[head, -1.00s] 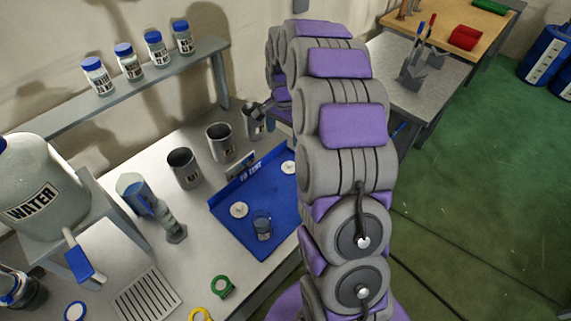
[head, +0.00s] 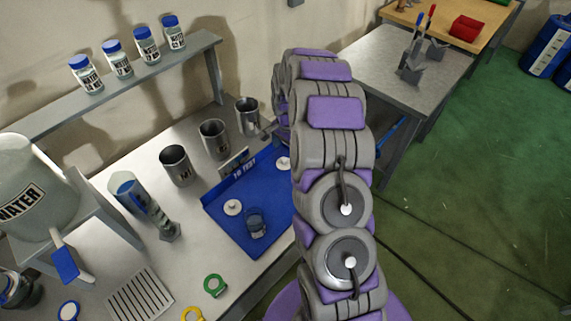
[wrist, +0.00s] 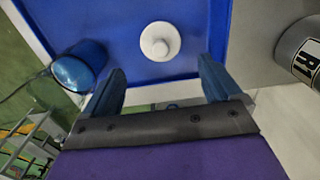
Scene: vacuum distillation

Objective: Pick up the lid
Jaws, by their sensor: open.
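A white round lid with a raised knob (wrist: 160,42) lies on the blue tray (wrist: 112,22) in the wrist view, just beyond my fingertips and roughly centred between them. My gripper (wrist: 161,68) is open and empty, with one dark blue finger on each side. In the head view two white lids lie on the tray, one at the left (head: 232,207) and one at the right (head: 284,163) beside my arm. My arm largely hides my gripper there.
A blue-tinted beaker (head: 255,224) stands on the tray and also shows left of my gripper in the wrist view (wrist: 80,66). Several metal cups (head: 176,166) stand behind the tray; one marked R1 (wrist: 300,48) is at the wrist view's right. A shelf with bottles (head: 147,44) stands behind.

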